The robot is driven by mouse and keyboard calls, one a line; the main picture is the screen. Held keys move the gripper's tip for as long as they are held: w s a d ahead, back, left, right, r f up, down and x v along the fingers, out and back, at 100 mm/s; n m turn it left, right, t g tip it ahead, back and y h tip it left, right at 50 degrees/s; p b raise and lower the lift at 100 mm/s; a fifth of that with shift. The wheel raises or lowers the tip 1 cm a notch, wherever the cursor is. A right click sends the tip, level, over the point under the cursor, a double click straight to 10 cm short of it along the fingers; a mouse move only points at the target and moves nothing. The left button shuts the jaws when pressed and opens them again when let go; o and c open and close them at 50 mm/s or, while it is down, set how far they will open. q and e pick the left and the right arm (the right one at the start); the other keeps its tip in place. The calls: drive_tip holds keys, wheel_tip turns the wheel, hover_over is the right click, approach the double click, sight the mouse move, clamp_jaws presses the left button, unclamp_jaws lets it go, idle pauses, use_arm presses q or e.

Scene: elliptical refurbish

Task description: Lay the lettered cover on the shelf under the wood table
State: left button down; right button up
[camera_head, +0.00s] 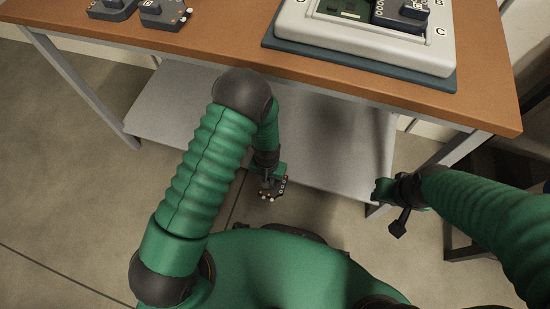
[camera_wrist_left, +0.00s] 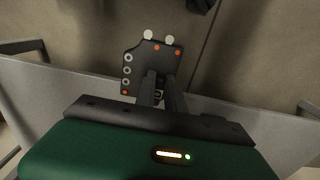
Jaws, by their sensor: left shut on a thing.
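The wood table (camera_head: 200,38) stands in front of me, with a grey shelf (camera_head: 185,108) under it. The shelf also shows in the left wrist view (camera_wrist_left: 55,92). My left gripper (camera_head: 268,180) is shut on a dark cover with white and orange round marks (camera_head: 273,189), which appears large in the left wrist view (camera_wrist_left: 145,60).
A light-coloured device with letters (camera_head: 455,45) sits on a dark mat (camera_head: 385,78) on the tabletop. Two dark parts (camera_head: 163,13) lie at the back left of the tabletop. Metal table legs (camera_head: 85,90) flank the shelf. The visible shelf surface is bare.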

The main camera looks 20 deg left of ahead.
use_arm(q)
drive_tip(key=w+b, duration=0.1)
drive_tip(key=w+f, duration=0.1)
drive_tip(key=w, duration=0.1)
drive_tip(key=shift+b, duration=0.35)
drive_tip(key=w+a+b, duration=0.1)
drive_tip(key=w+b, duration=0.1)
drive_tip(key=w, duration=0.2)
drive_tip(key=w+a+b, duration=0.1)
drive_tip(key=w+b, duration=0.1)
drive_tip(key=w, duration=0.2)
drive_tip(key=w+a+f+b, duration=0.1)
drive_tip(key=w+b, duration=0.1)
drive_tip(key=w, duration=0.2)
drive_tip(key=shift+w+a+b, duration=0.1)
drive_tip(key=shift+a+b, duration=0.05)
drive_tip(key=shift+b, duration=0.2)
drive_tip(key=f+b, duration=0.1)
drive_tip(key=b, duration=0.1)
drive_tip(key=f+b, duration=0.1)
drive_tip(key=f, duration=0.1)
drive_tip(key=shift+w+f+b, duration=0.2)
drive_tip(key=shift+f+b, duration=0.1)
drive_tip(key=shift+b, duration=0.1)
drive_tip(key=shift+r, duration=0.25)
drive_tip(key=c, duration=1.4)
unclamp_jaws()
drive_tip(key=shift+f, duration=0.15)
